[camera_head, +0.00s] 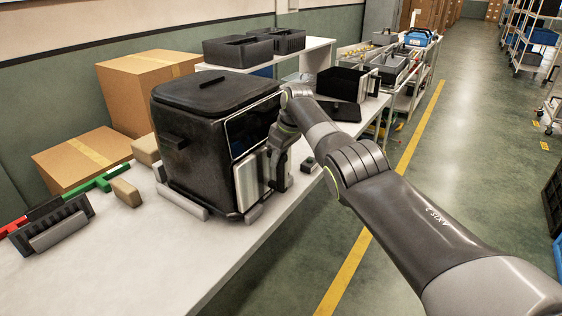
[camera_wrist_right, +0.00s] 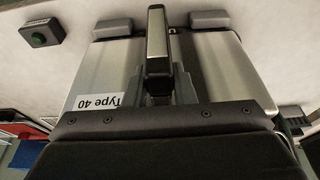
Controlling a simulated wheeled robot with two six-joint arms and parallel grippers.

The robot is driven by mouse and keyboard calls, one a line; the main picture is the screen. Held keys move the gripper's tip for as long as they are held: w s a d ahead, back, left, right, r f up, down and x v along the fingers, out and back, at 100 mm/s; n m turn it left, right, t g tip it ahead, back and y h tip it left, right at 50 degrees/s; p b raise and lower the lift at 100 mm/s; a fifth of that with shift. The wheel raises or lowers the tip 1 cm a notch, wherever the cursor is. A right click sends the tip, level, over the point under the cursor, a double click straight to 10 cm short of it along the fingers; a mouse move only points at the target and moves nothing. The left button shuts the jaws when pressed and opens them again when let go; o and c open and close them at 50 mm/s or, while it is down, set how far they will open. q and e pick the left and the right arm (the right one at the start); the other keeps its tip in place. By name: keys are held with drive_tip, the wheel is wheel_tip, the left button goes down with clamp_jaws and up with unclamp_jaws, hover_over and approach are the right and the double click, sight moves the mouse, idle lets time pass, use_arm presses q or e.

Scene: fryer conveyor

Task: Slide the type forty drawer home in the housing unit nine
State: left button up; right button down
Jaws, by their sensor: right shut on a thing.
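The housing unit (camera_head: 200,135) is a bulky black fryer body with a dark glossy upper panel, upright on the white table. The type forty drawer (camera_head: 250,180) shows its silver front low in the housing's right-hand face. In the right wrist view the drawer front (camera_wrist_right: 210,75) carries a "Type 40" label and an upright handle (camera_wrist_right: 157,42). My right gripper (camera_head: 279,172) is at that front, shut on the handle, with a finger on each side of it in the wrist view (camera_wrist_right: 158,78). Any remaining gap between drawer and housing cannot be told. My left gripper is out of view.
Grey blocks (camera_head: 183,203) flank the housing's base. Another dark drawer (camera_head: 340,84) stands farther back. Cardboard boxes (camera_head: 85,160) and a slotted black rack (camera_head: 52,226) are at left.

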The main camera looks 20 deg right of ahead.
drive_tip(key=shift+w+a+r, duration=0.15)
drive_tip(key=shift+w+a, duration=0.1)
drive_tip(key=shift+a, duration=0.1)
drive_tip(key=shift+w+a, duration=0.2)
drive_tip(key=shift+s+d, duration=0.15)
drive_tip(key=shift+d, duration=0.1)
drive_tip(key=c, duration=1.2)
unclamp_jaws()
drive_tip(key=shift+s+d, duration=0.1)
drive_tip(key=shift+s, duration=0.05)
drive_tip(key=shift+o, duration=0.9)
drive_tip(key=shift+s+f, duration=0.1)
drive_tip(key=shift+f, duration=0.35)
drive_tip(key=shift+o, duration=1)
drive_tip(key=shift+r, duration=0.1)
